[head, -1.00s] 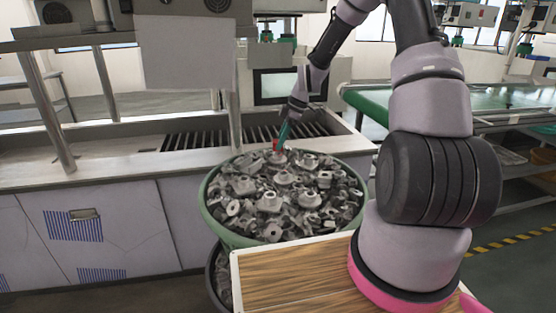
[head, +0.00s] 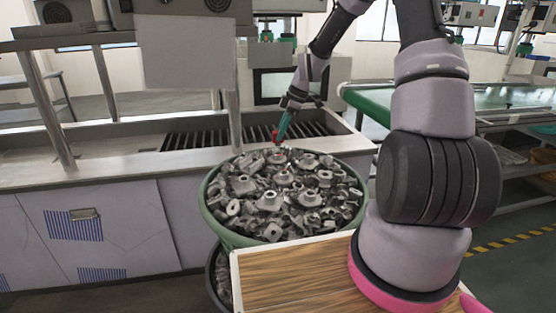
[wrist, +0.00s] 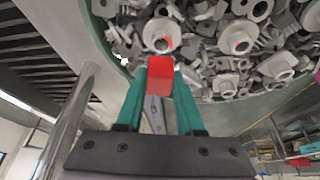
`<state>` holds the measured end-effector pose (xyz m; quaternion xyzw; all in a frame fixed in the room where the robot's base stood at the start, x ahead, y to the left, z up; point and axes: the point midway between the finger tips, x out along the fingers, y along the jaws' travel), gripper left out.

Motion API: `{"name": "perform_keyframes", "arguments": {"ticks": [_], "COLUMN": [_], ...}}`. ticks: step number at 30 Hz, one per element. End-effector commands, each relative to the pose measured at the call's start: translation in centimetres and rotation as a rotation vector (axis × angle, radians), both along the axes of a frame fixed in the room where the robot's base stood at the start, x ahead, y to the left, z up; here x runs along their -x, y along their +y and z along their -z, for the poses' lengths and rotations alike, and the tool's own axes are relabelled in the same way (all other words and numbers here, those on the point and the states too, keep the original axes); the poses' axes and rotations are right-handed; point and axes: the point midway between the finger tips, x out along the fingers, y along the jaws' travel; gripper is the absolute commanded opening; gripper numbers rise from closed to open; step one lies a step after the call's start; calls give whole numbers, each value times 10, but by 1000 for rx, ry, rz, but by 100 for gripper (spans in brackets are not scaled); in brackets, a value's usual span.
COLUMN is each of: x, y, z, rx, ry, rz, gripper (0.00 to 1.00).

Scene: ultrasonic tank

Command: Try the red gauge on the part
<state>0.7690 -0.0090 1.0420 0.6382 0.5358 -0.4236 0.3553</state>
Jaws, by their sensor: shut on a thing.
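My gripper (head: 281,129) has green fingers and is shut on the red gauge (head: 275,134). It holds the gauge just above the far side of the heap of grey parts. In the wrist view the gauge's red block (wrist: 160,75) sits between the fingertips (wrist: 160,85). A small red tip shows beyond the block, in front of a round flanged grey part (wrist: 155,30). That part lies on the heap, and it seems to be the one below the gauge in the head view (head: 277,156). The gauge looks apart from it, but the exact gap is unclear.
A green-rimmed round tub (head: 214,222) is full of jumbled grey castings. A steel counter (head: 90,168) with a slotted grate (head: 190,139) runs behind it. A steel post (head: 234,118) stands close left of my gripper. A wooden-topped surface (head: 290,275) is in front.

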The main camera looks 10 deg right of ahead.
Motion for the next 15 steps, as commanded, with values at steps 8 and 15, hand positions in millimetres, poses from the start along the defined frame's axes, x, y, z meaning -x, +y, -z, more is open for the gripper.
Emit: {"name": "perform_keyframes", "arguments": {"ticks": [8,15], "x": [-1,0], "y": [0,0], "z": [-7,-31], "rx": [1,1], "ry": [-3,-3], "rz": [-1,0], "gripper": [0,0]}}
